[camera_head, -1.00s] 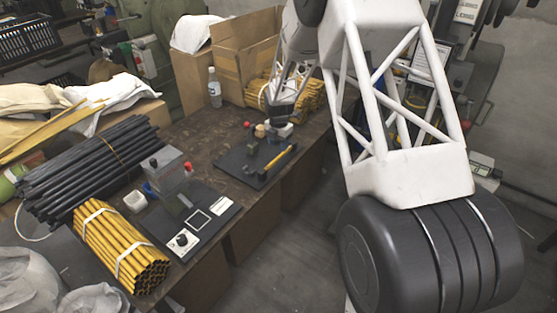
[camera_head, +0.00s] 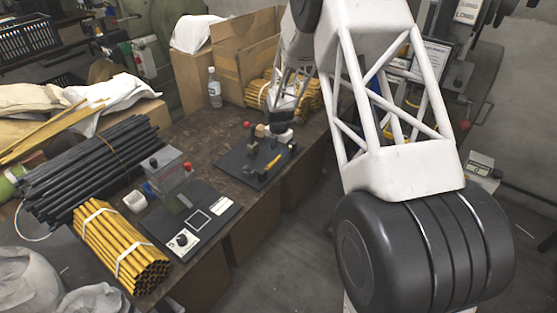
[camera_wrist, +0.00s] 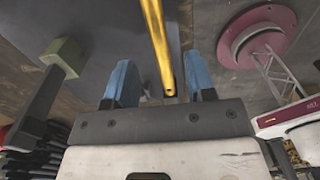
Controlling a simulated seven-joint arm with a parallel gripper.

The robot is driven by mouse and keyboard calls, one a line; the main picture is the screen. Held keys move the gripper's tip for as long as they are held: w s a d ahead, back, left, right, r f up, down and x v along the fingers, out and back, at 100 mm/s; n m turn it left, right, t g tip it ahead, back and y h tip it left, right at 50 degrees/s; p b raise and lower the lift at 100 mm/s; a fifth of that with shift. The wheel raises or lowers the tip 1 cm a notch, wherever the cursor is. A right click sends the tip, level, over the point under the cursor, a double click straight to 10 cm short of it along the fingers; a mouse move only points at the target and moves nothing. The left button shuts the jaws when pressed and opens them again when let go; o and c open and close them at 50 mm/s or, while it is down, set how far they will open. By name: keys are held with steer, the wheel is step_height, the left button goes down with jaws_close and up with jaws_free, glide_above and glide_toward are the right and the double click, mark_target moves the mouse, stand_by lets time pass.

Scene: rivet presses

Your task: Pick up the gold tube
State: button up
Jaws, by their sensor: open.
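The gold tube (camera_head: 272,166) lies at a slant over the black base plate (camera_head: 236,168) of the far press, in the head view. In the wrist view the gold tube (camera_wrist: 157,42) runs from the top edge down between my gripper's two blue fingers, its open end facing me. My gripper (camera_wrist: 159,66) is open, with a gap on both sides of the tube. I cannot tell how deep the tube sits between the fingers. In the head view my forearm end is above the far press, and the fingers are too small to make out.
The far press has a red knob (camera_head: 246,125). A nearer press (camera_head: 165,170) stands on the bench left of it. Banded yellow tubes (camera_head: 115,245) and black rods (camera_head: 85,165) lie at left. A bottle (camera_head: 214,88) and cardboard box (camera_head: 245,60) stand behind.

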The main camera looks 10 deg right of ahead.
mark_target(278, 157)
steer(key=shift+f, duration=0.15)
steer(key=shift+f, duration=2.45)
jaws_close()
